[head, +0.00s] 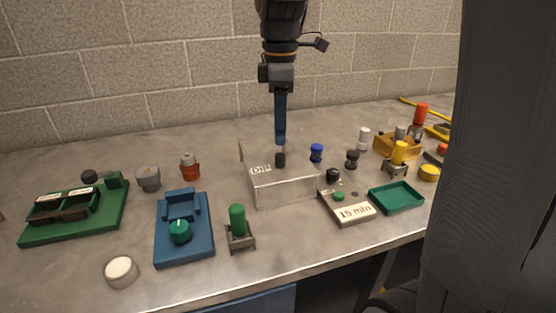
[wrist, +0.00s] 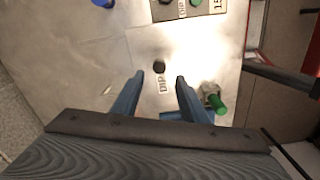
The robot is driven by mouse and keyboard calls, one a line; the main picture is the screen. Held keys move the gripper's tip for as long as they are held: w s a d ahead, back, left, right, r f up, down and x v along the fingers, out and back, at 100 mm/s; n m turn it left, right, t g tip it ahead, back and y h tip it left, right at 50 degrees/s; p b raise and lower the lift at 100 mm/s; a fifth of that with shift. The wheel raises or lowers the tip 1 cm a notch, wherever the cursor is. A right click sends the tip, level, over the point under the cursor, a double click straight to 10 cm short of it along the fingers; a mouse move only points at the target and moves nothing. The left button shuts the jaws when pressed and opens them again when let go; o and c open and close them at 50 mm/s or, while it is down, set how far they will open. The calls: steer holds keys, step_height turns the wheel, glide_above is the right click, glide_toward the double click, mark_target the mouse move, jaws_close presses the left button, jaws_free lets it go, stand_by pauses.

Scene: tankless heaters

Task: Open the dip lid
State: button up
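The dip lid, labelled "DIP", is the top of a clear box (head: 286,191) in the middle of the table. It appears closed, though its clear edges are faint. A black knob (head: 280,160) stands on it; the knob (wrist: 159,66) and the label (wrist: 164,85) also show in the wrist view. My gripper (head: 280,143) points down just above the knob, its fingers overlapping in the head view. In the wrist view my gripper (wrist: 158,77) is open and empty, with the knob centred between and slightly beyond the fingertips. I cannot tell whether they touch the lid.
A "15 min" timer block (head: 350,208) and a green tray (head: 396,198) lie right of the box. A green-topped stand (head: 239,230) and a blue holder (head: 183,240) are at front left. A blue-capped bottle (head: 316,153) stands close behind right. A brick wall is behind.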

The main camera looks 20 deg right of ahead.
mark_target(279, 155)
steer(key=shift+w+f+p, duration=0.1)
steer(key=shift+f+p, duration=0.3)
steer(key=shift+f, duration=3.4)
steer(key=shift+c, duration=0.5)
jaws_close()
